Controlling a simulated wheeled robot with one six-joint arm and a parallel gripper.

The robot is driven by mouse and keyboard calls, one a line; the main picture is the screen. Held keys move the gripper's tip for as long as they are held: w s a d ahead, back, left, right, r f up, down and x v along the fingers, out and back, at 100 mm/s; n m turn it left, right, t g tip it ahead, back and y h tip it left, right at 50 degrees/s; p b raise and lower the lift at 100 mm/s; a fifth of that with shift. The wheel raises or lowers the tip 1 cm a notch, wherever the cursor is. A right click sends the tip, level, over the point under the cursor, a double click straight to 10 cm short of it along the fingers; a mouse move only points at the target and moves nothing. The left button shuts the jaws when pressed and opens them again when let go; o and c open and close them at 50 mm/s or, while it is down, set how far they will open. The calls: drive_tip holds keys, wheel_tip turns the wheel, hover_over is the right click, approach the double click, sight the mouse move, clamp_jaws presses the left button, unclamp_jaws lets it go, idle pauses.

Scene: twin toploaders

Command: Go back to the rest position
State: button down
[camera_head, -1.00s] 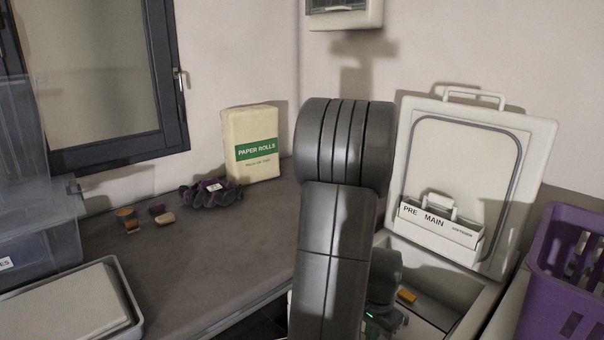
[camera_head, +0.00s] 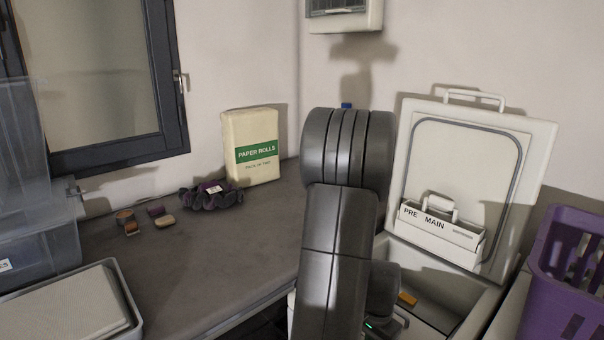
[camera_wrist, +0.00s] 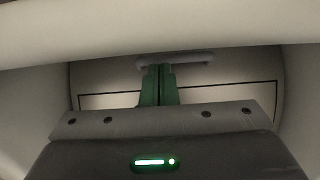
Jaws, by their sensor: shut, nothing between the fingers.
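My gripper (camera_wrist: 158,75) shows in the wrist view with its two green fingers together and nothing between them. A pale rounded edge crosses the top of that view, and a pale surface with a grey handle-like bar lies beyond the fingertips. In the head view my dark arm stands in front of the open toploader (camera_head: 487,300), and the gripper itself is hidden behind it. The toploader's raised lid (camera_head: 470,150) carries a dispenser drawer marked PRE and MAIN (camera_head: 440,232).
A purple basket (camera_head: 572,262) stands right of the toploader. The grey counter (camera_head: 215,265) holds a PAPER ROLLS pack (camera_head: 252,140), a dark purple scrunched cloth (camera_head: 210,195) and several small items (camera_head: 135,225). Clear bins (camera_head: 35,235) and a tray (camera_head: 65,310) stand left.

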wheel_tip(320, 180, up, 13)
drive_tip(key=p, duration=0.2)
wheel_tip(320, 180, down, 13)
drive_tip(key=shift+f+b, duration=0.15)
drive_tip(key=shift+b, duration=0.85)
drive_tip(key=w+d+r+p, duration=0.1)
drive_tip(key=w+d+r, duration=0.1)
drive_tip(key=w+d+r+p, duration=0.2)
drive_tip(key=w+d+r, duration=0.1)
drive_tip(key=shift+d+r, duration=0.1)
drive_tip(key=shift+d, duration=0.2)
wheel_tip(320, 180, up, 10)
drive_tip(key=a+n, duration=0.2)
drive_tip(key=n, duration=0.2)
drive_tip(key=s+a+n, duration=0.1)
drive_tip(key=n, duration=0.4)
drive_tip(key=a+n+h, duration=0.1)
drive_tip(key=a+n, duration=0.1)
drive_tip(key=n, duration=0.3)
drive_tip(key=shift+s+a+t, duration=0.15)
drive_tip(key=shift+a+t, duration=0.2)
drive_tip(key=shift+t, duration=0.05)
drive_tip(key=shift+s, duration=0.1)
